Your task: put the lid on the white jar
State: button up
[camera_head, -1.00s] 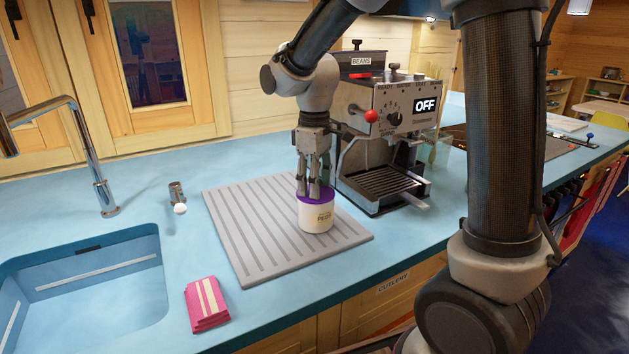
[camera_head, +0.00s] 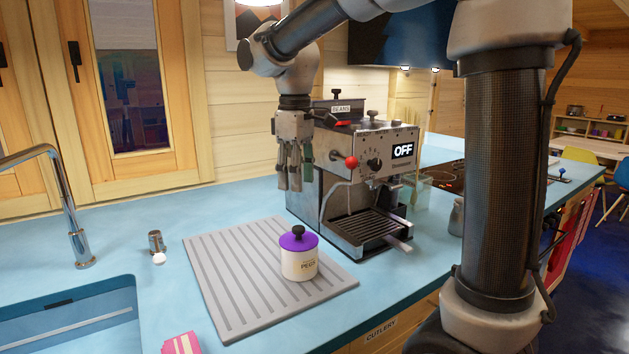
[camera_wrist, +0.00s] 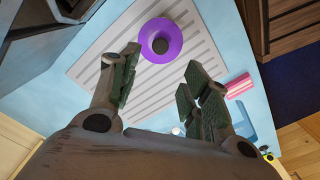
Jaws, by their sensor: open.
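The white jar (camera_head: 299,266), labelled PEGS, stands upright on the grey ribbed drying mat. The purple lid (camera_head: 298,239) with a dark knob sits on top of the jar and looks level. The lid also shows from above in the wrist view (camera_wrist: 161,41), hiding the jar under it. My gripper (camera_head: 295,182) is above and behind the jar, clear of the lid, in front of the coffee machine's left side. Its fingers (camera_wrist: 158,88) are spread apart in the wrist view with nothing between them.
The coffee machine (camera_head: 365,185), reading OFF, stands right behind the mat (camera_head: 230,285). A sink (camera_head: 75,325) with a tall tap (camera_head: 70,205) is at left. The mat's left part is bare.

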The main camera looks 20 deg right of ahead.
jog(key=s+d+f+m+t, duration=0.2)
jog(key=s+d+m, duration=0.2)
jog(key=s+d, duration=0.3)
jog(key=s+d+f+m+t, duration=0.2)
jog(key=s+d+m, duration=0.3)
jog(key=s, duration=0.9)
jog(key=d, duration=0.3)
jog(key=shift+s, duration=0.1)
